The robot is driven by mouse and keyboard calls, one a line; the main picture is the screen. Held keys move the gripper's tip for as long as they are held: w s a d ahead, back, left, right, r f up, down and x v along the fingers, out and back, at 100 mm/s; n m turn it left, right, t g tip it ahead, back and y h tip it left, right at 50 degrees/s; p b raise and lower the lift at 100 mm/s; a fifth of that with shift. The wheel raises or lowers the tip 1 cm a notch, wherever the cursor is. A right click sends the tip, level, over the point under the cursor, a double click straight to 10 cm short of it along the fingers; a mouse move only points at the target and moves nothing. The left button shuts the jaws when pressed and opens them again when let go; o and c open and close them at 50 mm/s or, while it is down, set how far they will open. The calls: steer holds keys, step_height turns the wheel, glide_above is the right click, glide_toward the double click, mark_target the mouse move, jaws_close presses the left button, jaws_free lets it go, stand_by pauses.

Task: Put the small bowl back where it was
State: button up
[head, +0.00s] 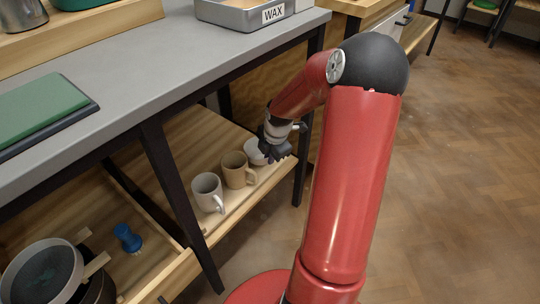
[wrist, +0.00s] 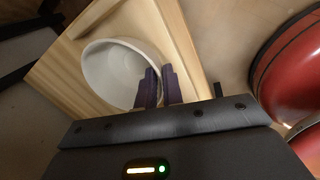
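The small bowl (head: 254,151) is white and sits at the far end of a row on the low wooden shelf, partly hidden by my gripper (head: 274,158). In the wrist view the bowl (wrist: 108,72) shows its open inside, over a pale wooden board (wrist: 187,55). My gripper's two dark fingers (wrist: 159,87) are close together at the bowl's right rim, one inside and one outside, with the wall between them. I cannot tell whether the bowl touches the board.
A tan mug (head: 237,170) stands right beside the bowl, and a white mug (head: 208,192) is nearer. The grey worktop (head: 140,62) with its dark legs overhangs the shelf. A blue object (head: 128,238) and a round sieve (head: 42,272) are at lower left. Open floor lies right.

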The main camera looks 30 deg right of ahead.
steer(key=o, duration=0.3)
steer(key=shift+r, duration=0.15)
steer(key=p+v, duration=0.2)
steer(key=v, duration=0.5)
steer(key=shift+s+r, duration=0.1)
steer(key=shift+r, duration=0.15)
